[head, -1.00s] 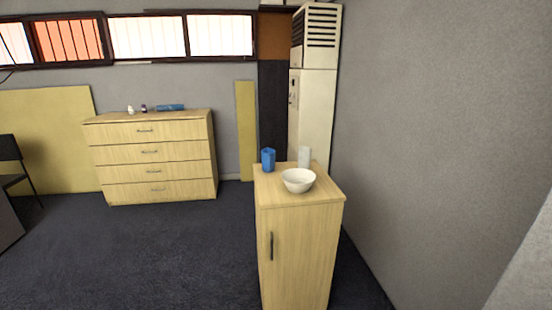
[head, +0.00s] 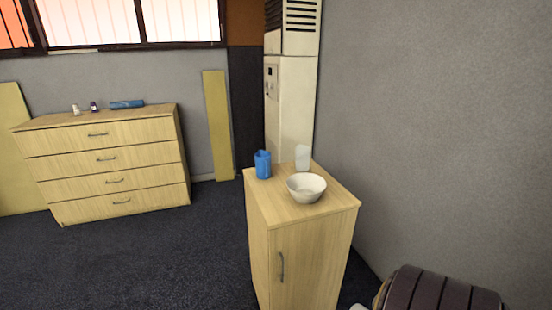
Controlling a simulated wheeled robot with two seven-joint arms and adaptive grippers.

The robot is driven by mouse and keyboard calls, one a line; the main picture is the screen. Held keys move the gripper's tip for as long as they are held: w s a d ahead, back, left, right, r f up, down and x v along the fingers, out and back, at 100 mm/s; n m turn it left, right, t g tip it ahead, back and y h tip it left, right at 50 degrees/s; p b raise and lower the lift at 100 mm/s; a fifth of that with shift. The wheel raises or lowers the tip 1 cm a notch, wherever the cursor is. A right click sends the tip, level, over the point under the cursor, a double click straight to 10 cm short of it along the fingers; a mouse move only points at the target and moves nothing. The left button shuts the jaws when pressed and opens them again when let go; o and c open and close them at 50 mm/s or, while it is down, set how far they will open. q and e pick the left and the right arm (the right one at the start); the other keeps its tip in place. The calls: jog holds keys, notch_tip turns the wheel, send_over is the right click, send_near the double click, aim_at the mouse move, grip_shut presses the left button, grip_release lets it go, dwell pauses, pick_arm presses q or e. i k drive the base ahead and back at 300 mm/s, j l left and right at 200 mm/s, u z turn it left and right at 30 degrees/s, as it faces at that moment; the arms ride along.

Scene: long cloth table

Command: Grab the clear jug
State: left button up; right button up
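A pale, see-through upright vessel (head: 303,157), which looks like the clear jug, stands at the back of the wooden cabinet top (head: 285,209). A white bowl (head: 306,187) sits in front of it, near the cabinet's right side. A blue cup or jug (head: 263,164) stands to its left at the back left corner. Neither of my grippers shows in the head view.
A low chest of drawers (head: 105,160) stands at the left with small bottles and a blue item on top. A tall white unit (head: 290,100) is behind the cabinet. A dark ribbed rounded object (head: 440,292) is at lower right by the grey wall. The floor left of the cabinet is clear.

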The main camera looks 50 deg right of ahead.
aim_at(302, 153)
jog(key=i+u, duration=0.1)
jog(key=i, duration=0.8)
jog(key=i+z, duration=0.3)
jog(key=i+j+z, duration=0.25)
jog(key=i, duration=0.2)
jog(key=i+z, duration=0.2)
jog(key=z, duration=0.25)
jog(key=i+j+z, duration=0.1)
jog(key=z, duration=0.35)
jog(key=i+j+z, duration=0.2)
jog(key=z, duration=0.2)
jog(key=i+j+z, duration=0.25)
jog(key=z, duration=0.2)
jog(key=i+j+z, duration=0.15)
jog(key=z, duration=0.3)
jog(key=j+z, duration=0.45)
jog(key=i+j+z, duration=0.1)
jog(key=j+z, duration=0.35)
jog(key=j, duration=0.2)
jog(key=j+z, duration=0.4)
jog(key=j, duration=0.25)
